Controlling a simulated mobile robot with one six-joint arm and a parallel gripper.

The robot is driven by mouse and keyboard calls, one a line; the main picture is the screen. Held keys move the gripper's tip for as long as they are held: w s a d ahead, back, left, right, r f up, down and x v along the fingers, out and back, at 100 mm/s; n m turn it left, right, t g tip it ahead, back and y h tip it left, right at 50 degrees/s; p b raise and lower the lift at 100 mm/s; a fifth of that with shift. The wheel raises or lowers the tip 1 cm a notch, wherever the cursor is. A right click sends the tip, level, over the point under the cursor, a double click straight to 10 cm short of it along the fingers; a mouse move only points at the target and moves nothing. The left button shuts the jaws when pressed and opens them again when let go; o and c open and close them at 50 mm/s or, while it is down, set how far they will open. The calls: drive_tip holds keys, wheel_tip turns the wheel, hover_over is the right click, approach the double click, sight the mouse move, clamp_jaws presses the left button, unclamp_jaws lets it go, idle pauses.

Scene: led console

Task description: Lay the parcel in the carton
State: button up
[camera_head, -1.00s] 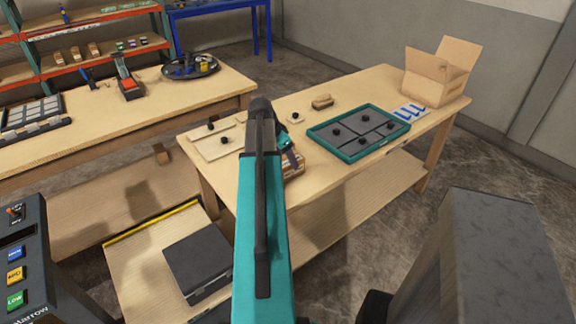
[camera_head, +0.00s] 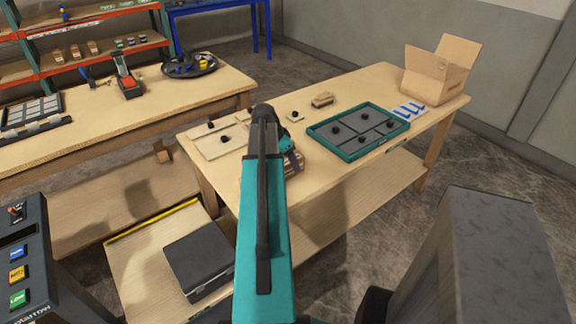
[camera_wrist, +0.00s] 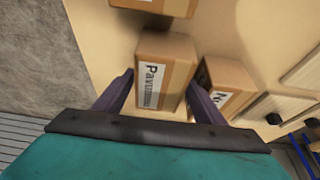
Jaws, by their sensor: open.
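In the wrist view, a brown parcel (camera_wrist: 165,72) with a white label reading "Pavu…" stands between the fingers of my gripper (camera_wrist: 160,90). The fingers are open, one on each side of it; I cannot tell whether they touch it. Two more labelled brown parcels are close by, one beyond it (camera_wrist: 158,5) and one to its right (camera_wrist: 226,84). In the head view, my gripper (camera_head: 288,152) is low over the table's near edge, and my arm hides most of the parcels. The open carton (camera_head: 436,78) stands at the table's far right corner, flaps up.
A teal-framed tray (camera_head: 350,153) with black knobs lies mid-table, between the parcels and the carton. Blue-marked white cards (camera_head: 408,112) lie by the carton. A small brown block (camera_head: 322,99) and knobbed boards (camera_head: 215,147) are at the back left.

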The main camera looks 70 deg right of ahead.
drive_tip(key=shift+f, duration=0.25)
idle(0.4)
drive_tip(key=c, duration=1.2)
drive_tip(key=shift+r, duration=0.15)
drive_tip(key=shift+r+b, duration=1)
drive_tip(key=shift+r, duration=4.15)
